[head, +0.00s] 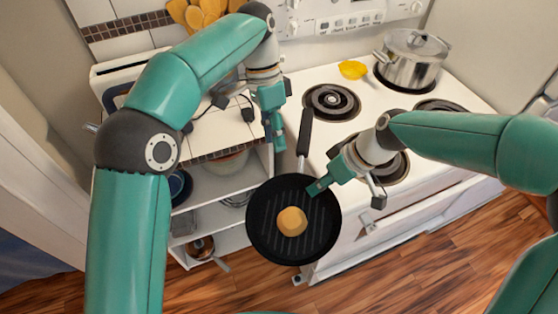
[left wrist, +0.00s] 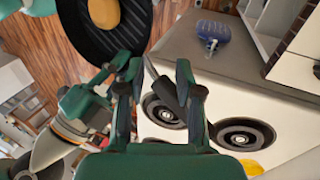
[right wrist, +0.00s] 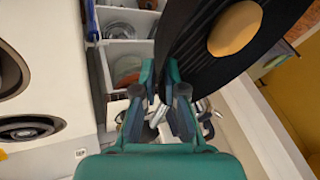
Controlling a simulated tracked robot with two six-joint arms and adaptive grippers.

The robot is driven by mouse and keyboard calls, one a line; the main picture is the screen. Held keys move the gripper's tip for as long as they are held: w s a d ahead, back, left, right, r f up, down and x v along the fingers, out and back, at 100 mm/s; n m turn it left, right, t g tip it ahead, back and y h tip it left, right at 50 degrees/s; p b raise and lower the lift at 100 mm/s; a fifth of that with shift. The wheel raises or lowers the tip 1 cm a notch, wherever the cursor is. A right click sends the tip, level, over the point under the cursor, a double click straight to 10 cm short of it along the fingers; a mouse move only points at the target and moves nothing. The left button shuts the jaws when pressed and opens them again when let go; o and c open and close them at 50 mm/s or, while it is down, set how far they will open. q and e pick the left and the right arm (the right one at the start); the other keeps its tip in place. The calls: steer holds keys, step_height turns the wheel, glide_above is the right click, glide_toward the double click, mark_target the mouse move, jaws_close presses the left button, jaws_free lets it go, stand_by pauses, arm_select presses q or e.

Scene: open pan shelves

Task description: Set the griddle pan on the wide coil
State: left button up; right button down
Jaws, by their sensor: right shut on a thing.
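The black ridged griddle pan (head: 268,225) is held in the air in front of the stove and shelf, with a round tan-yellow piece (head: 291,221) in it. My right gripper (head: 317,187) is shut on the pan's rim; the pan also shows in the right wrist view (right wrist: 205,65). The pan's dark handle (head: 305,130) points back toward the stove. My left gripper (head: 276,138) is open beside the handle, which shows between its fingers in the left wrist view (left wrist: 163,88). Bare coils show at the stove's left (head: 331,101) and front (head: 388,166), the latter partly hidden by my right arm.
A lidded steel pot (head: 411,62) stands on a back coil, with a yellow item (head: 353,69) left of it. Another bare coil (head: 440,105) is at the right. An open shelf (head: 225,210) with bowls and pans is left of the stove. Wooden utensils (head: 196,14) stand behind.

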mark_target(281, 175)
arm_select(q)
steer(key=x, duration=1.1)
steer(key=shift+a+f, duration=0.1)
arm_select(e)
steer(key=shift+a+r, duration=0.1)
steer(key=shift+r, duration=0.1)
arm_select(q)
jaws_close()
arm_select(e)
steer(key=shift+f, duration=0.1)
arm_select(q)
jaws_free()
steer(key=shift+s, duration=0.1)
arm_select(e)
steer(key=shift+w, duration=0.1)
arm_select(q)
steer(key=shift+r, duration=0.2)
